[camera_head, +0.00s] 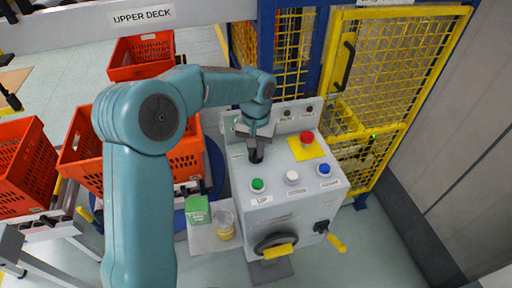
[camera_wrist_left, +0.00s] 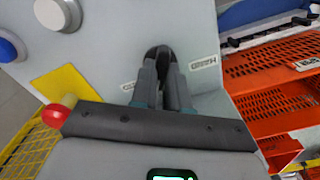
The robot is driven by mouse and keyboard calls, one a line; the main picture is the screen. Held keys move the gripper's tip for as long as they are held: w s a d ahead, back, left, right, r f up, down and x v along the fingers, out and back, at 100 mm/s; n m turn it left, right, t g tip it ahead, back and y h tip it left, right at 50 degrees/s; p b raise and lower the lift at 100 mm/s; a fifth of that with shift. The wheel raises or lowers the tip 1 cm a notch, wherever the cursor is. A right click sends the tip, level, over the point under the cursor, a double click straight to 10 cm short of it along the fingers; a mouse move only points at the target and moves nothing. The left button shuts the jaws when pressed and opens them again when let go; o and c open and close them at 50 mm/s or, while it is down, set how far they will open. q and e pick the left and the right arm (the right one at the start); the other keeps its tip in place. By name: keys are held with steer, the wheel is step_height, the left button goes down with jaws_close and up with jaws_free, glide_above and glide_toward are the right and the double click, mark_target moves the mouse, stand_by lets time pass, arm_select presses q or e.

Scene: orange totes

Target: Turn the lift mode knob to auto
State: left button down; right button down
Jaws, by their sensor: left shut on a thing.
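The grey control box (camera_head: 285,232) stands in the middle of the head view. My left gripper (camera_head: 256,154) reaches down to the left part of its sloped top. In the left wrist view my left gripper (camera_wrist_left: 160,72) is shut on the dark lift mode knob (camera_wrist_left: 158,50), a finger on each side. Only a little of the knob shows between the fingers, and I cannot tell where it points. Small white labels sit on both sides of it; one label (camera_wrist_left: 204,62) is too blurred to read. My right gripper is not in view.
Green (camera_head: 258,185), white (camera_head: 291,177) and blue (camera_head: 324,170) buttons sit nearer the box front. A red emergency button (camera_head: 306,138) on yellow is to the right. A handwheel (camera_head: 275,245) is on the front. Orange totes (camera_head: 22,165) stand left; a yellow mesh gate (camera_head: 385,75) stands behind.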

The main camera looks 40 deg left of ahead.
mark_target(255, 152)
arm_select(q)
steer(key=shift+r+m, duration=0.1)
steer(key=shift+m, duration=1.4)
steer(key=c, duration=1.1)
jaws_free()
steer(key=shift+s, duration=0.15)
steer(key=shift+w+r, duration=0.2)
steer(key=shift+r, duration=0.15)
step_height(255, 152, up, 16)
steer(key=shift+s+f, duration=0.15)
steer(key=shift+s, duration=0.1)
